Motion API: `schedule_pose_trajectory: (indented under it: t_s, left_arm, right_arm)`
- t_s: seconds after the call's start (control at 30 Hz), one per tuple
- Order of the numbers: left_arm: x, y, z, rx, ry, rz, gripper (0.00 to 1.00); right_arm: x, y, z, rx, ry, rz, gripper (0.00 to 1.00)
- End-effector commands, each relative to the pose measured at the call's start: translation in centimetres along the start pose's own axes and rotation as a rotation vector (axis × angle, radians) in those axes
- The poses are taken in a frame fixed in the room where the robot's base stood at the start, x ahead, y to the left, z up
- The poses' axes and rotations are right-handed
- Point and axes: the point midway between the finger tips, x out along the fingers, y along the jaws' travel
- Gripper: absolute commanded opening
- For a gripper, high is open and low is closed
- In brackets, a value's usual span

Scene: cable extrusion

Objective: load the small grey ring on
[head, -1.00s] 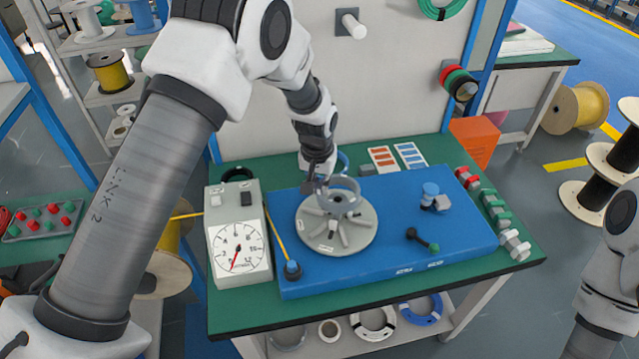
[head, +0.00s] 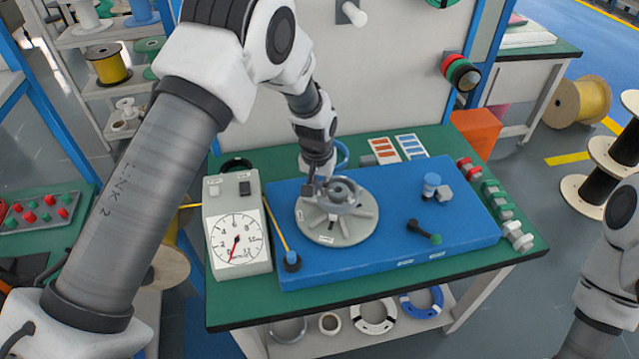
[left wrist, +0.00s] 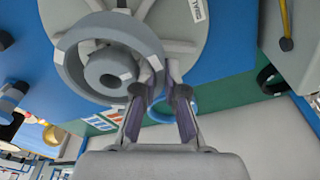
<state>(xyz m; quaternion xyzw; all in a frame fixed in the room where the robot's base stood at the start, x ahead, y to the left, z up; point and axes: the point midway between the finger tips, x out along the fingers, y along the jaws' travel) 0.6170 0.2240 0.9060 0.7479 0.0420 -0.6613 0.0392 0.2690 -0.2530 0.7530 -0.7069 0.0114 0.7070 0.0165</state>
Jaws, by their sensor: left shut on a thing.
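The small grey ring (head: 343,209) is at the middle of the round grey disc (head: 330,236), which has raised radial bars and lies on the blue board. In the left wrist view the ring (left wrist: 70,70) surrounds the round central hub (left wrist: 107,68), with a wider gap on some sides. I cannot tell whether the ring touches the disc. My left gripper (head: 319,189) is shut on the ring's near rim in the wrist view (left wrist: 157,82). My right arm shows at the right edge of the head view, but its gripper is out of view.
A grey dial gauge box (head: 236,227) stands left of the blue board (head: 420,236). Red and green fittings (head: 497,202) line the table's right side.

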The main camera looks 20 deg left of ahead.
Motion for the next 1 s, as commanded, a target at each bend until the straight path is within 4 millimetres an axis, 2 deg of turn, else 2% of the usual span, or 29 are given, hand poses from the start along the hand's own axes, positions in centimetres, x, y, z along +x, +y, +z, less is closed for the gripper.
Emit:
schedule_pose_trajectory:
  t_s: [0.57, 0.6, 0.63, 0.67, 1.0]
  left_arm:
    - [0.76, 0.01, 0.09, 0.0, 0.0, 0.0, 0.0]
    - [0.69, 0.01, 0.08, 0.0, 0.0, 0.0, 0.24]
    - [0.69, 0.01, 0.08, 0.0, 0.0, 0.0, 0.35]
    - [0.69, 0.01, 0.08, 0.0, 0.0, 0.0, 0.39]
    - [0.72, 0.07, 0.11, 0.0, 0.0, 0.0, 0.39]
  right_arm:
    - [0.4, 0.0, 0.0, 0.0, 0.0, 0.0, 0.4]
    - [0.35, 0.0, 0.0, 0.0, 0.0, 0.0, 0.4]
    - [0.34, 0.0, 0.0, 0.0, 0.0, 0.0, 0.4]
    - [0.35, 0.0, 0.0, 0.0, 0.0, 0.0, 0.4]
    - [0.36, 0.0, 0.0, 0.0, 0.0, 0.0, 0.4]
